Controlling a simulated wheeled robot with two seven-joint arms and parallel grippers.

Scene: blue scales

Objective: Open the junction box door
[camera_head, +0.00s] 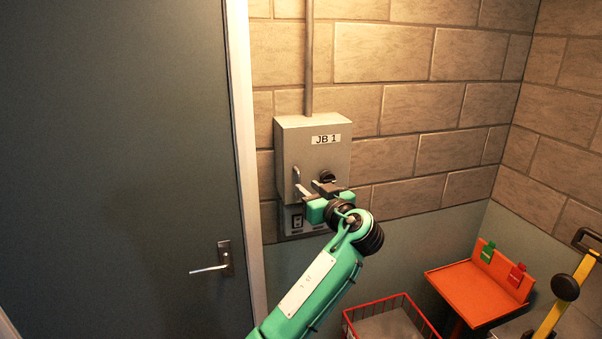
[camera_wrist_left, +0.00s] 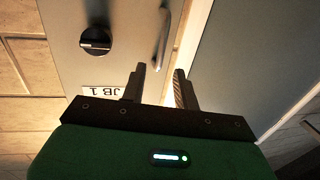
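The grey junction box (camera_head: 313,152), labelled JB 1, is on the brick wall, and its door looks shut. A pale lever handle (camera_head: 297,182) sits on the left of its front, and a black knob (camera_head: 327,176) sits to the right. My left gripper (camera_head: 310,190) is in front of the lower part of the box, fingers apart. In the left wrist view the handle (camera_wrist_left: 162,38) lies just ahead of the open fingertips (camera_wrist_left: 159,70), its near end close to the gap between them; contact cannot be told. The knob (camera_wrist_left: 95,41) is left of the fingers. My right gripper is not in view.
A large dark door (camera_head: 110,150) with a lever handle (camera_head: 210,268) and pale frame (camera_head: 245,150) stands close left of the box. A red wire basket (camera_head: 385,318), an orange stand (camera_head: 470,292) and a yellow-framed object (camera_head: 575,290) are at lower right.

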